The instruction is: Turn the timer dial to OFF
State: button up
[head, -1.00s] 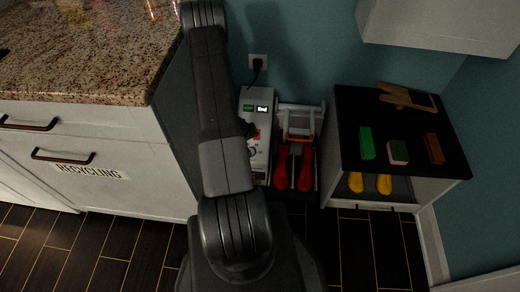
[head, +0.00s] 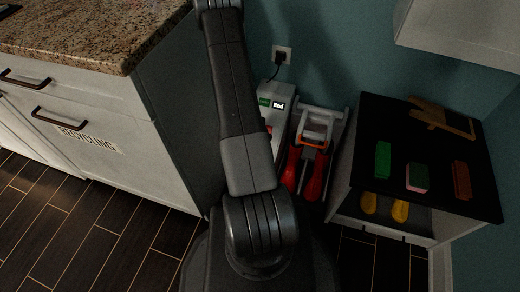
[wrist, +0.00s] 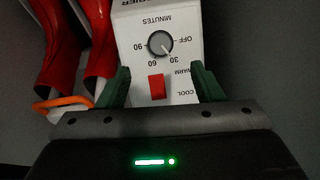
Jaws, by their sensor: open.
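The timer dial (wrist: 160,43) is a round grey knob on a white control panel (wrist: 190,18), seen upside down in the wrist view. OFF, 30, 60 and 90 are printed around it, with MINUTES on its far side. Its pointer mark is small and seems to face the 30. My gripper (wrist: 162,84) is open, its two green fingers apart on either side of a red rocker switch (wrist: 157,87), short of the dial. Contact with the panel cannot be told. In the head view my arm hides the dial and gripper; the white machine (head: 276,97) shows beside it.
Red boots (head: 302,172) on a rack with an orange part stand right of the machine. A dark-topped cabinet (head: 385,125) holds green, pink and brown blocks, with yellow items below. A granite-topped counter (head: 100,35) is on the left. A plug and outlet (head: 281,55) are behind.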

jog(key=b+x, duration=0.2)
jog(key=x, duration=0.8)
jog(key=shift+w+f, duration=0.1)
jog(key=shift+f, duration=0.1)
jog(key=c, duration=1)
